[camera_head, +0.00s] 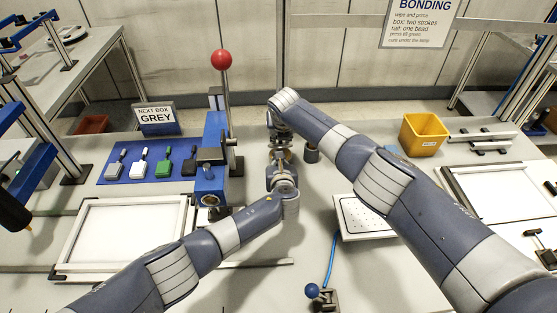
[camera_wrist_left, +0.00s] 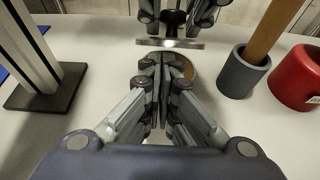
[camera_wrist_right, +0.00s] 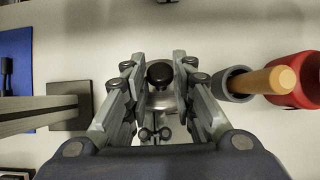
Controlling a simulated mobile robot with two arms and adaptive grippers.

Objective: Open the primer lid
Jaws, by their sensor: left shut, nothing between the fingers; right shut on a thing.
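The primer lid is a flat metal disc (camera_wrist_left: 170,43) with a black knob (camera_wrist_right: 159,73). My right gripper (camera_wrist_right: 160,62) is shut on the knob from above. In the left wrist view the lid appears raised above a round pot (camera_wrist_left: 187,66) with a brownish top, partly hidden by my left fingers. My left gripper (camera_wrist_left: 165,60) is shut and empty, its tips close in front of the pot. I cannot tell if they touch it.
A grey cup (camera_wrist_left: 243,72) with a wooden handle and a red container (camera_wrist_left: 298,78) stand right of the pot. A post on a dark base (camera_wrist_left: 45,88) stands left. In the head view a blue press (camera_head: 212,160) is close on the left, with a blue mat (camera_head: 150,163) beyond.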

